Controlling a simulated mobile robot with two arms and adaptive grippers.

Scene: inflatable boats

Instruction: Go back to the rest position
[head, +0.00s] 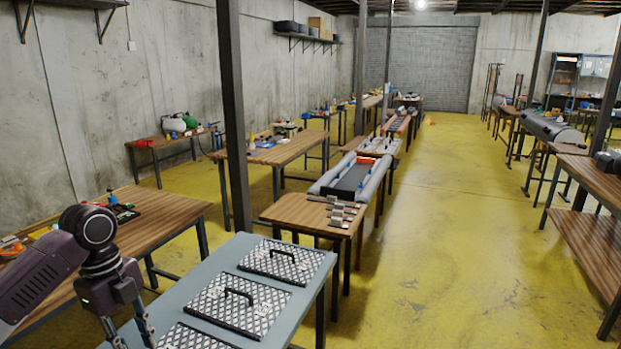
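My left gripper (130,334) comes in from the left at the lower left corner and points down over the near left part of the blue-grey table (175,294). Its two fingers stand apart with a gap between them, and nothing shows between them; their ends are at or past the bottom edge. Several diamond-patterned metal plates with black handles lie in a row on this table: a far plate (300,265), a middle plate (225,311) and a near plate (190,338), which is cut off by the frame. My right gripper is not in view.
A wooden table (160,212) with small tools stands at left. A dark post (233,120) rises behind the blue-grey table. Beyond are a wooden table with metal parts (290,212) and a grey inflatable boat (350,178). The yellow floor (450,240) at right is clear.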

